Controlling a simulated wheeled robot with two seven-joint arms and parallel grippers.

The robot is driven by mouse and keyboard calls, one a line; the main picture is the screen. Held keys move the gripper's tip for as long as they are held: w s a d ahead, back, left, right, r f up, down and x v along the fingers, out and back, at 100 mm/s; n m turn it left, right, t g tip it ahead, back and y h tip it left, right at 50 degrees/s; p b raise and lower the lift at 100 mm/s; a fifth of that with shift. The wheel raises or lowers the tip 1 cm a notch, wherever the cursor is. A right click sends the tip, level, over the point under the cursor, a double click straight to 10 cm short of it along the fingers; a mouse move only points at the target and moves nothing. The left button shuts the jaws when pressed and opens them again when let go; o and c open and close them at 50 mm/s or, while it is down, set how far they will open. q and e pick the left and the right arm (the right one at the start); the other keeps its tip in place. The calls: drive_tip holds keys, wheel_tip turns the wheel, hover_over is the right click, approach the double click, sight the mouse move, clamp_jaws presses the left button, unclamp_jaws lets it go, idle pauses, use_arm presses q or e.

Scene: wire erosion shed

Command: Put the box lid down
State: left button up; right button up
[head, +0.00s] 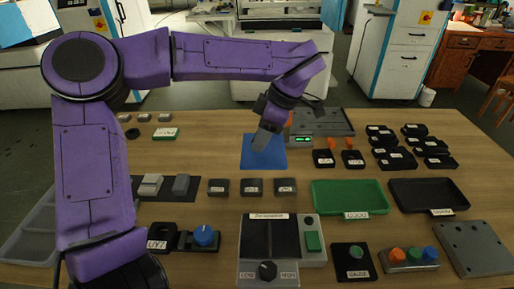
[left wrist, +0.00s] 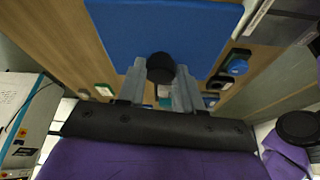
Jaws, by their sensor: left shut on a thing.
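My left gripper (head: 263,138) reaches in over the blue mat (head: 264,161), its grey fingers pointing down. In the left wrist view, the fingers of the gripper (left wrist: 160,85) are shut on a small black round piece (left wrist: 160,68). I cannot tell whether this is the box lid or a knob on it. The blue surface (left wrist: 165,30) lies behind the piece in that view. Whether the piece touches the mat is unclear. In the head view the held piece is hidden or too small to make out. My right gripper is in neither view.
A green tray (head: 322,198) and a black tray (head: 403,193) lie to the right. Several small black containers (head: 395,160) stand behind them. A grey plate (head: 340,118) lies behind the mat. A grey device (head: 253,271) stands at the front. Bare wood shows left of the mat.

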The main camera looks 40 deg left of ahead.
use_arm(q)
drive_tip(key=w+a+f, duration=0.1)
drive_tip(key=a+f, duration=0.1)
drive_tip(key=a, duration=0.1)
drive_tip(key=w+a+f, duration=0.1)
drive_tip(key=a+f, duration=0.2)
drive_tip(key=w+a+f, duration=0.1)
drive_tip(key=a+f, duration=0.2)
drive_tip(key=a, duration=0.1)
drive_tip(key=shift+w+a, duration=0.1)
drive_tip(key=shift+a+f, duration=0.2)
drive_tip(key=shift+a, duration=0.05)
drive_tip(key=x, duration=0.1)
drive_tip(key=b+x, duration=0.1)
drive_tip(key=x, duration=0.1)
drive_tip(key=shift+w+d+f, duration=0.15)
drive_tip(key=shift+d+f, duration=0.1)
drive_tip(key=shift+d, duration=0.05)
drive_tip(key=shift+w, duration=0.15)
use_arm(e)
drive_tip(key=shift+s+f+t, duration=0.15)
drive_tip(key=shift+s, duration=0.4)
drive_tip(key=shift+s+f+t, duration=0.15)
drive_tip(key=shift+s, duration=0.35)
use_arm(q)
drive_tip(key=o, duration=1.1)
drive_tip(key=shift+f, duration=0.1)
drive_tip(key=shift+c, duration=0.2)
